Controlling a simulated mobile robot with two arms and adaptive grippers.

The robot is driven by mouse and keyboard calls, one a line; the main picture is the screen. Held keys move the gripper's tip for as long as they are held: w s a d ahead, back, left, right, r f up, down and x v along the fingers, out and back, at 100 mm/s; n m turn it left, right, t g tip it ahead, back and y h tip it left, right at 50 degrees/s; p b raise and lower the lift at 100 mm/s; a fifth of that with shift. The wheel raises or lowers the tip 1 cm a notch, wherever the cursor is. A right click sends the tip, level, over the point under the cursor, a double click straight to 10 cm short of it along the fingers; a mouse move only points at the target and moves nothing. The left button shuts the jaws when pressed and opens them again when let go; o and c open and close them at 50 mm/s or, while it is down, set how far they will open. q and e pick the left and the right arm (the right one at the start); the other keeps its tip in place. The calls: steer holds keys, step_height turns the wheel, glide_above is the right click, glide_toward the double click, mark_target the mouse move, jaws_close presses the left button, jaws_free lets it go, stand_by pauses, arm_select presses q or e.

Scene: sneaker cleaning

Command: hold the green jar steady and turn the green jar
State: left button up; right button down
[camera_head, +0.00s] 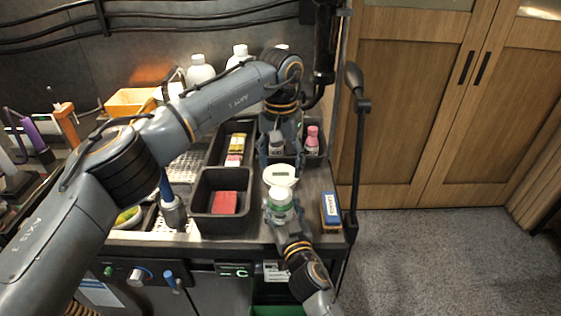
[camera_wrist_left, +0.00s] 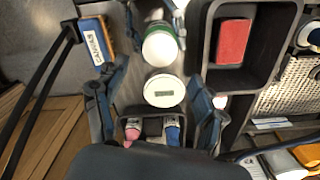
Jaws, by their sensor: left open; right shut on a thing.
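The green jar (camera_head: 279,205) has a white lid and a green band. My right gripper (camera_head: 279,213) comes from the front and is shut around the jar. My left gripper (camera_head: 279,150) is above the counter behind the disc, open and pointing down. In the left wrist view, the jar (camera_wrist_left: 160,47) is beyond the fingertips and the white disc (camera_wrist_left: 164,91) lies between the open fingers (camera_wrist_left: 155,95). Nothing is between the left fingers at their tips that I can tell.
A black bin (camera_head: 206,226) with a red block (camera_head: 224,203) stands left of the jar. A blue and orange brush (camera_head: 331,211) lies to the right. A pink bottle (camera_head: 312,140) is in a bin behind. A thin black stand (camera_head: 359,150) rises at the counter's right edge.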

mark_target(281, 191)
arm_select(q)
steer(key=shift+f, duration=3.95)
arm_select(e)
steer(key=shift+f, duration=0.1)
